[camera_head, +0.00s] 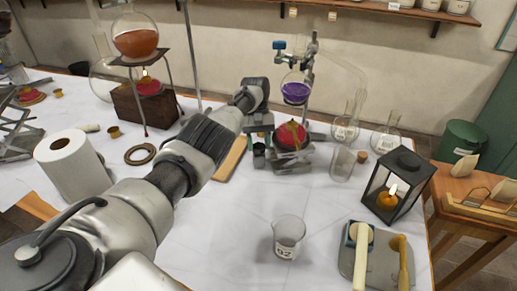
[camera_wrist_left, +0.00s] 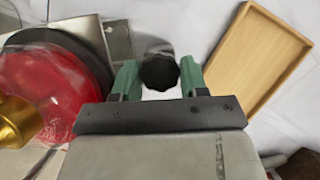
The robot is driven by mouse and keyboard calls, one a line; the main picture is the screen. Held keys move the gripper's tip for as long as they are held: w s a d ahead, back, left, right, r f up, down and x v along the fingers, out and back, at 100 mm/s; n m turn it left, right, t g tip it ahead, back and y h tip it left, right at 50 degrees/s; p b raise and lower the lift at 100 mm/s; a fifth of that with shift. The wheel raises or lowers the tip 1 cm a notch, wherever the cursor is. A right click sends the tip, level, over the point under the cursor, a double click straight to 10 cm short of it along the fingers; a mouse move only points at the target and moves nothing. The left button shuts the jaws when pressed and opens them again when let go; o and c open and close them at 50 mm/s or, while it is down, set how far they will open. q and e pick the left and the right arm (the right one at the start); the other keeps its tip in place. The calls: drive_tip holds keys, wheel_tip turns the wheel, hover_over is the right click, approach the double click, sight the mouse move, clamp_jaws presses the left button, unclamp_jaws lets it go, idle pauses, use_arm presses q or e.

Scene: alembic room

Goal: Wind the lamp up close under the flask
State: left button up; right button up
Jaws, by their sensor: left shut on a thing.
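The round flask (camera_head: 296,88) with purple liquid hangs on a stand with a clamp. The red lamp (camera_head: 291,134) with a gold top sits below it, with a visible gap; I cannot make out a flame. The lamp rests on a low metal jack (camera_head: 293,166). In the left wrist view the lamp (camera_wrist_left: 45,90) fills the left side, beside the jack's plate (camera_wrist_left: 117,38). My left gripper (camera_head: 260,148) is at the jack's left side. Its green-padded fingers (camera_wrist_left: 160,82) are shut on the black knob (camera_wrist_left: 160,71). My right gripper is out of view.
A wooden tray (camera_wrist_left: 258,58) lies close beside the gripper. Glass flasks (camera_head: 345,128), a beaker (camera_head: 288,236) and a lantern with a flame (camera_head: 398,182) stand to the right. A paper roll (camera_head: 75,168) and a tripod with an orange flask (camera_head: 135,38) stand left.

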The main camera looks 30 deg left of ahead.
use_arm(q)
drive_tip(key=shift+m+b, duration=0.3)
drive_tip(key=shift+m, duration=0.2)
drive_tip(key=o, duration=0.7)
drive_tip(key=shift+o, duration=1.1)
drive_tip(key=shift+s+a+r, duration=0.1)
drive_tip(key=shift+r, duration=0.1)
